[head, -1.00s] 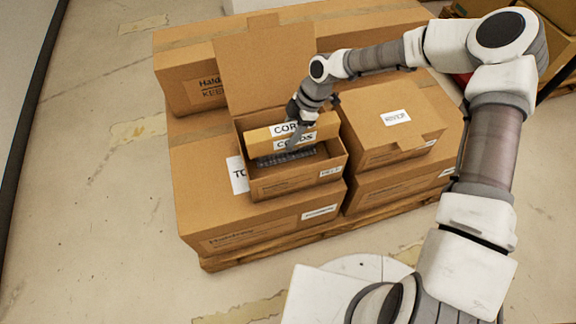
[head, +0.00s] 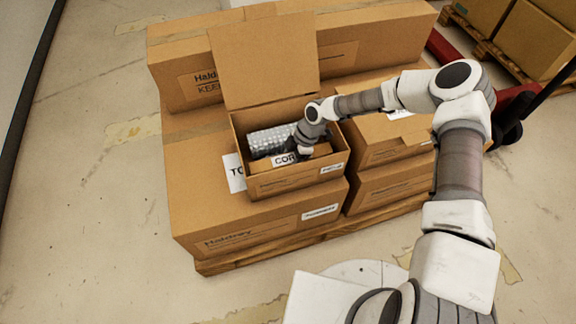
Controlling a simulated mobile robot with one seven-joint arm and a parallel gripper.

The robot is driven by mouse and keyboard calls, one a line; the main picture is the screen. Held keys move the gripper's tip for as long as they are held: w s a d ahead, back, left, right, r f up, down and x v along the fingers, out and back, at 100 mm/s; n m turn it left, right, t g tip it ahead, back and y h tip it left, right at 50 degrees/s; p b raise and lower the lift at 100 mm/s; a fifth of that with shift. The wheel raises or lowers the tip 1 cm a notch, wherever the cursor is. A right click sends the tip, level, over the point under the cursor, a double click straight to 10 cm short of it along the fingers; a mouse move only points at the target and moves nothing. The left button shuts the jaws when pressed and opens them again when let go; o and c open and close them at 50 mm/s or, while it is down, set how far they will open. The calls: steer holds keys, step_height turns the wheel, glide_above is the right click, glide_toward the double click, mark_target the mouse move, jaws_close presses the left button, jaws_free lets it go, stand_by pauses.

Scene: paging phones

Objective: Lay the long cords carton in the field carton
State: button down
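The long cords carton (head: 284,160) is a slim brown box with a white label reading "COR", the rest covered. In the head view it is low inside the open field carton (head: 272,186), along its near wall, below the rim. I cannot tell whether it rests on the bottom. My gripper (head: 302,153) reaches into the field carton from the upper right and is at the cords carton, over its label. The fingertips are small and partly hidden, so I cannot see whether they grip it. The field carton's lid flap (head: 264,62) stands up at the back.
A silver, bubbly-wrapped item (head: 266,138) lies in the field carton behind the cords carton. The field carton stands on a larger carton (head: 232,222) on a wooden pallet (head: 240,262). A closed carton (head: 378,150) stands close on the right. A long carton (head: 185,88) is behind.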

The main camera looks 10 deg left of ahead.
steer(key=shift+f, duration=0.2)
steer(key=shift+f, duration=0.1)
steer(key=shift+c, duration=1.2)
jaws_free()
